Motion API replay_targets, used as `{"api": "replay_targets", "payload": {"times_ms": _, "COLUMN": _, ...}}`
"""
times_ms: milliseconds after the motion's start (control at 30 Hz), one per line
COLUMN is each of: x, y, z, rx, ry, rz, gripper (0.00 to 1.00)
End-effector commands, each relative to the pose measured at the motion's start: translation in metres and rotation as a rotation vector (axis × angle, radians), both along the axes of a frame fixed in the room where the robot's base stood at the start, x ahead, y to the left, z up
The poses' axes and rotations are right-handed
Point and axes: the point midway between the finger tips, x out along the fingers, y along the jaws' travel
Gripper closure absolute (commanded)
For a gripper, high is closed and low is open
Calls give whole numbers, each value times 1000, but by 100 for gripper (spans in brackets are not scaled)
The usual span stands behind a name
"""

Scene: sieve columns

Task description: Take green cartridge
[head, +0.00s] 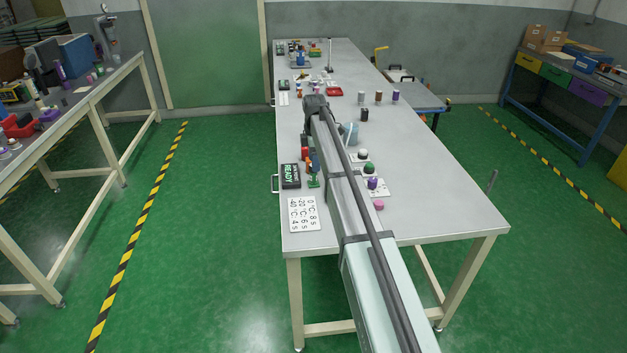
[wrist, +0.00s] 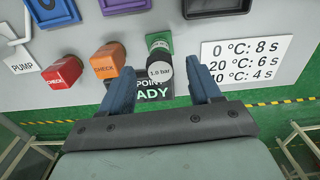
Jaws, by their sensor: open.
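A small green cylinder (head: 369,167), which looks like the green cartridge, stands on a pale plate to the right of my arm in the head view. It does not show in the wrist view. My gripper (wrist: 162,78) is open and empty, with its blue fingers apart. Between and beyond the fingers is a dark knob (wrist: 158,62) with a pale face marked 1.0 bar, on a green base. My arm hides part of the bench.
A red block (wrist: 65,72) and an orange block (wrist: 107,61), marked CHECK, are left of my gripper. A temperature card (wrist: 243,60) is to its right. A purple cylinder (head: 373,183) and a pink piece (head: 379,205) stand near the green cylinder. The bench's front right is clear.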

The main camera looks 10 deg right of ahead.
Motion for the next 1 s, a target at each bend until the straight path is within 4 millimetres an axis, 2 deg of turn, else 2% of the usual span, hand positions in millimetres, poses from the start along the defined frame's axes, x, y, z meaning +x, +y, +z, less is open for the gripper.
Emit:
{"api": "replay_targets", "payload": {"times_ms": 267, "x": 0, "y": -1, "z": -16, "rx": 0, "ry": 0, "rz": -1, "gripper": 37}}
{"api": "replay_targets", "payload": {"times_ms": 600, "x": 0, "y": -3, "z": -56, "rx": 1, "ry": 0, "rz": -1, "gripper": 37}}
{"api": "replay_targets", "payload": {"times_ms": 867, "x": 0, "y": -3, "z": -60, "rx": 1, "ry": -2, "rz": -1, "gripper": 37}}
{"api": "replay_targets", "payload": {"times_ms": 1000, "x": 0, "y": -3, "z": -60, "rx": 1, "ry": -2, "rz": -1, "gripper": 48}}
